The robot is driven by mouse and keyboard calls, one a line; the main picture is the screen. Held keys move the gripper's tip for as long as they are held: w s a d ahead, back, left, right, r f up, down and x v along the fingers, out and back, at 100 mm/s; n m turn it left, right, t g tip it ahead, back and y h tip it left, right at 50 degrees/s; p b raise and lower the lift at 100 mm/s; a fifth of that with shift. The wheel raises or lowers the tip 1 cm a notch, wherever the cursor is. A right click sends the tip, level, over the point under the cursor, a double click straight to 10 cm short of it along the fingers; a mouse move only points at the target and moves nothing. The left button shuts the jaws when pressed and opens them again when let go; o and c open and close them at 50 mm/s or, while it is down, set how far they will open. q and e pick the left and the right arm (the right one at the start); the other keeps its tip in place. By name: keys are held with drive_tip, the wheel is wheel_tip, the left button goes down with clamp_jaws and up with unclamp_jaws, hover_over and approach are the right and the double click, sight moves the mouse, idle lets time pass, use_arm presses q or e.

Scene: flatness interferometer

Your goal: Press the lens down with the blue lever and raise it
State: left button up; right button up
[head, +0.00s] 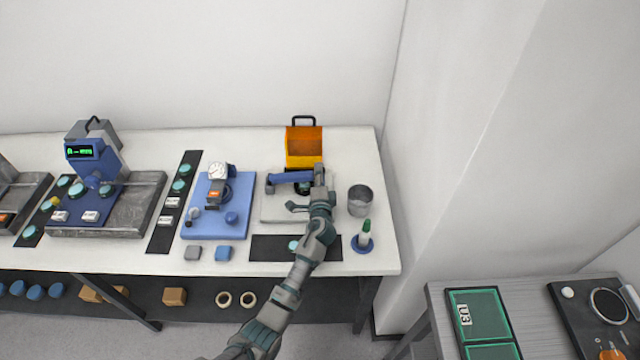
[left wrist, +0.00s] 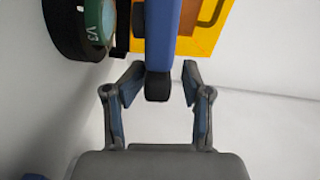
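The blue lever (head: 288,177) lies nearly level above a pale grey base plate (head: 272,212) at the right of the bench. In the left wrist view the lever (left wrist: 160,32) points toward me, ending in a dark tip. My left gripper (head: 309,190) is open at the lever's right end. Its fingertips (left wrist: 160,82) stand on either side of the dark tip, with a visible gap on each side. The green lens (left wrist: 94,20), marked V3, sits beside the lever by a black ring; in the head view it is mostly hidden. My right gripper is not in view.
An orange and yellow box (head: 304,146) with a handle stands behind the lever. A grey metal cup (head: 360,201) and a blue stand with a green-topped bottle (head: 363,238) are close on the right. A blue dial-gauge plate (head: 208,222) is on the left.

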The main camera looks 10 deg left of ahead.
use_arm(q)
drive_tip(key=v, duration=1)
drive_tip(key=shift+d+f, duration=0.15)
drive_tip(key=shift+d, duration=0.05)
drive_tip(key=shift+s, duration=0.55)
drive_tip(key=shift+a, duration=0.1)
